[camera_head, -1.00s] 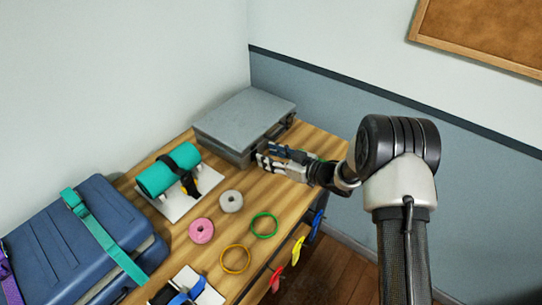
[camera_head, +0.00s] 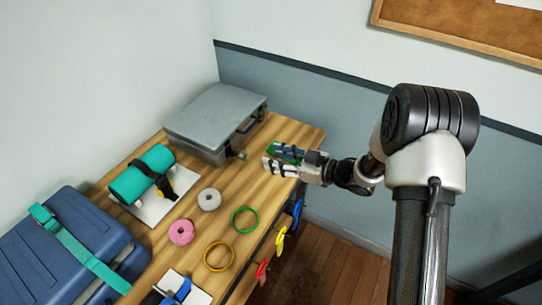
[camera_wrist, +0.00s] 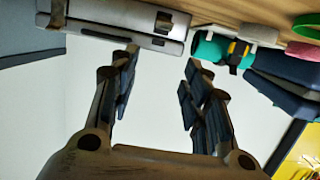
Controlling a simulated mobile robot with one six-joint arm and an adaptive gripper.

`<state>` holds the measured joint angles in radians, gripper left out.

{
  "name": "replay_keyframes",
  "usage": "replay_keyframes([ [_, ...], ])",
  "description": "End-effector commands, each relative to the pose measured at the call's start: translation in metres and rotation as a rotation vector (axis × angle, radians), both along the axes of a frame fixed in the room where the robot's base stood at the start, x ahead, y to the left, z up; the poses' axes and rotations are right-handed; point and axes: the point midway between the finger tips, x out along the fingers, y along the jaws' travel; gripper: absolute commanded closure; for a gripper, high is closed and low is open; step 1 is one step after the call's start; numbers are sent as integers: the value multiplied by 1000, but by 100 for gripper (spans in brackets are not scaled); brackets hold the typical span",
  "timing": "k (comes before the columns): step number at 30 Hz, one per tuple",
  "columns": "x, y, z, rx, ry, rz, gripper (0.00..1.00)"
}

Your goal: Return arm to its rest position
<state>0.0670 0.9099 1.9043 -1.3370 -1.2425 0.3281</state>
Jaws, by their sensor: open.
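My gripper (camera_head: 274,158) is at the end of my arm, over the right end of the wooden table, a little right of the grey metal case. The gripper also shows in the wrist view (camera_wrist: 161,62), with its fingers spread and only pale wall between them. A patch of green shows beside the fingers in the head view; I cannot tell what it belongs to. My arm is bent, with its forearm reaching left over the table's right edge.
On the table are the grey case (camera_head: 216,112), a teal roll (camera_head: 140,177), a grey ring (camera_head: 209,200), a pink ring (camera_head: 181,232), a green hoop (camera_head: 245,220), a yellow hoop (camera_head: 218,257) and a blue suitcase (camera_head: 60,250). Coloured clips hang along the front edge. The floor (camera_head: 335,265) in front is clear.

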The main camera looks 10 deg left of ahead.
Motion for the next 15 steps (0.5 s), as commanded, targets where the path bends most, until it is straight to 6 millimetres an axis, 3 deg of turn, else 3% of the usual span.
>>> replay_keyframes([
  [15, 7, -3, 7, -23, -14, -23, 57],
])
